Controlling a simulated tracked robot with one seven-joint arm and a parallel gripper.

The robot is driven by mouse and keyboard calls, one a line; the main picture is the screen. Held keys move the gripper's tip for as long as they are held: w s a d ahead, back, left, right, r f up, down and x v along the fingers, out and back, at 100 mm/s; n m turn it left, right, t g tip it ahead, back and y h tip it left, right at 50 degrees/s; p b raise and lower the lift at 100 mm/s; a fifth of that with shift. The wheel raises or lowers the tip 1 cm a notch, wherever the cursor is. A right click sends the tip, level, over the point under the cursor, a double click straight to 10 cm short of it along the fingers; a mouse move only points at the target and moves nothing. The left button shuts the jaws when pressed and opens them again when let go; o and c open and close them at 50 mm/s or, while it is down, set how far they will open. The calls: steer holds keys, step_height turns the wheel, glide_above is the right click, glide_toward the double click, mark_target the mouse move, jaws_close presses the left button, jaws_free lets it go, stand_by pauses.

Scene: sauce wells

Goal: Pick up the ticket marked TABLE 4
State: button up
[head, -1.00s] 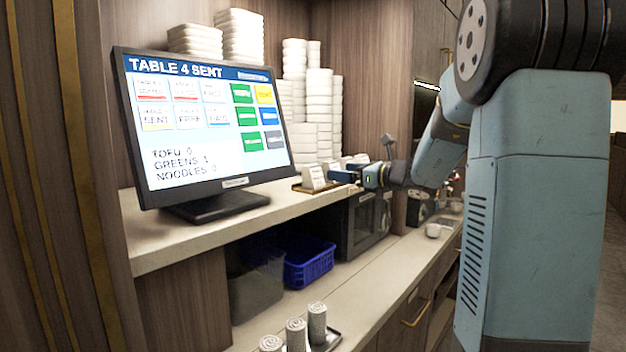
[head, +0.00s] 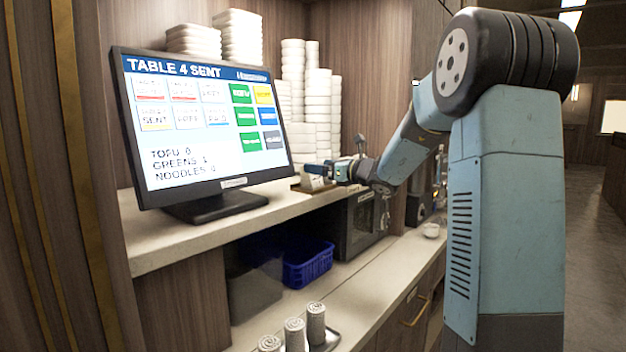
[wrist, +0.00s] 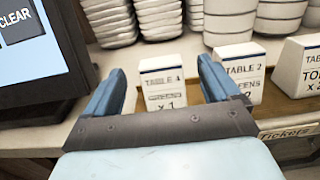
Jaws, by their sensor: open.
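The ticket marked TABLE 4 (wrist: 162,82) is a small white upright card with a blue band, standing on the upper shelf in the wrist view. My gripper (wrist: 160,78) is open, with its two blue fingers on either side of that ticket in the picture. I cannot tell whether the fingers touch it or how far short of it they are. The right finger overlaps the left edge of the ticket marked TABLE 2 (wrist: 238,72). In the head view my gripper (head: 312,170) is at the tickets behind the monitor's right edge, and it hides part of them.
Another ticket (wrist: 303,68) stands at the right, above a tray edge labelled Tickets (wrist: 290,131). Stacked white bowls (head: 318,110) stand behind. The monitor (head: 205,130) reading TABLE 4 SENT is close on the left. A blue basket (head: 308,265) sits below the shelf.

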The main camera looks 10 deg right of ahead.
steer(key=x, duration=0.4)
steer(key=shift+w+a+f, duration=0.15)
steer(key=shift+w+f, duration=0.05)
steer(key=shift+w, duration=0.05)
steer(key=c, duration=1.1)
